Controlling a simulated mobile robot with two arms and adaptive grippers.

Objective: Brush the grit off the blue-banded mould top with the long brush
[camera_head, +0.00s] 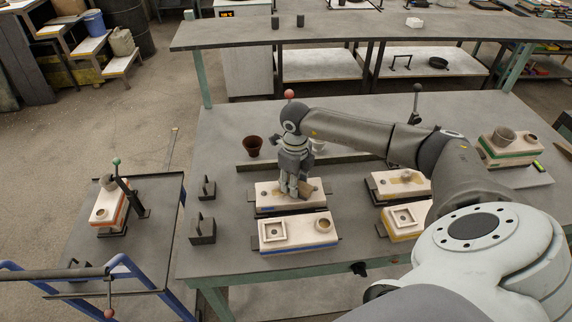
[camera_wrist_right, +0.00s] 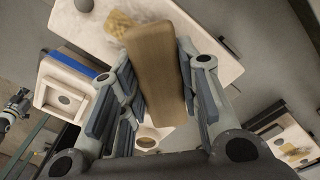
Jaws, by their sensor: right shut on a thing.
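The blue-banded mould (camera_head: 297,246) sits at the front of the bench, with a square basin and a round cup on its pale top. It also shows at the left of the wrist view (camera_wrist_right: 66,92); no grit is clear on it. My right gripper (camera_head: 291,187) is over another pale mould (camera_head: 266,200) just behind it, whose band colour I cannot tell. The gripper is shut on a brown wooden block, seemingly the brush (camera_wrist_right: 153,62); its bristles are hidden. Yellowish grit (camera_wrist_right: 119,22) lies on that pale top beside the brush. My left gripper is out of view.
At right stand a yellow-banded mould (camera_head: 405,225), a grit-topped mould (camera_head: 385,188) and a green-banded mould (camera_head: 512,159). A shelf (camera_head: 370,32) runs behind.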

